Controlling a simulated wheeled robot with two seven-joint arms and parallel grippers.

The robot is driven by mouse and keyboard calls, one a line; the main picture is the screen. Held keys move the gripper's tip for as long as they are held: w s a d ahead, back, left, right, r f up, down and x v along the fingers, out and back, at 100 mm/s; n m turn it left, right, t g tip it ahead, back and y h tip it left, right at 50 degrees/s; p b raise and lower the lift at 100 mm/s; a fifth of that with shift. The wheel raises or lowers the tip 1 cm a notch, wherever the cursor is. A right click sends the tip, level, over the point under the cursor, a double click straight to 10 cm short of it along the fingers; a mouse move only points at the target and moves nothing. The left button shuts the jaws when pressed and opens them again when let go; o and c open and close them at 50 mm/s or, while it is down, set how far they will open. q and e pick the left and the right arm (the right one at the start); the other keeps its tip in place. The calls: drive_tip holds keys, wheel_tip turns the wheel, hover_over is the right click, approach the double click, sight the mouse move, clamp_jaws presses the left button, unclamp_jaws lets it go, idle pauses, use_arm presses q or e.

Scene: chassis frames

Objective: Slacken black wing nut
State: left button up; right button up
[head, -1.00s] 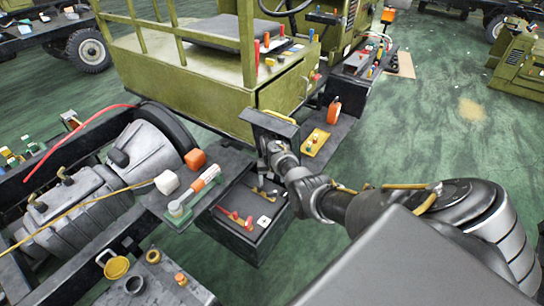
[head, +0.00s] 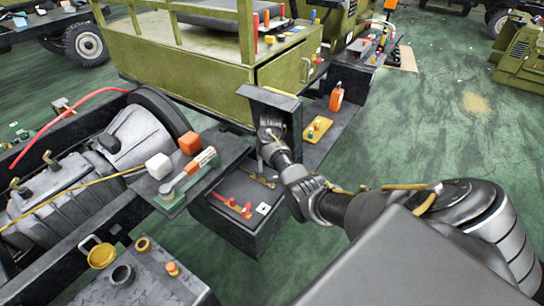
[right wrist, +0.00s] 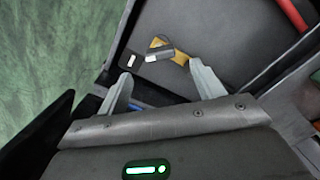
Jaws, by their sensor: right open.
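My right gripper (head: 262,158) reaches in from the right over the open black box (head: 240,232), close to its upright back panel (head: 280,101). In the right wrist view, the gripper (right wrist: 162,86) has its two pale fingers spread with nothing between them. Beyond the fingertips lies a brass strip (right wrist: 181,57) with a grey clip and a small dark part on it, beside a dark tag with a white mark (right wrist: 131,61). The strip also shows in the head view (head: 263,182). I cannot tell surely which dark part is the black wing nut. My left gripper is out of view.
Red terminals (head: 240,208) stand in the box. Left of it, a shelf holds a white cube (head: 158,166), an orange cube (head: 190,143) and a green-based lever. A yellow plate (head: 317,129) and an orange bottle (head: 336,98) are to the right. Open green floor lies farther right.

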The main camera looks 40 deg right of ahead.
sight(272, 177)
wheel_tip(272, 177, down, 6)
drive_tip(key=shift+f+b, duration=0.25)
drive_tip(key=shift+b, duration=0.35)
drive_tip(key=c, duration=1)
drive_tip(key=shift+s+r+n+p, duration=0.1)
drive_tip(key=shift+r+n+p, duration=0.2)
drive_tip(key=shift+n+p, duration=0.5)
drive_tip(key=shift+f+n+p, duration=0.15)
drive_tip(key=shift+n+p, duration=0.5)
drive_tip(key=shift+n, duration=0.45)
drive_tip(key=shift+f+n, duration=0.15)
drive_tip(key=shift+n, duration=0.35)
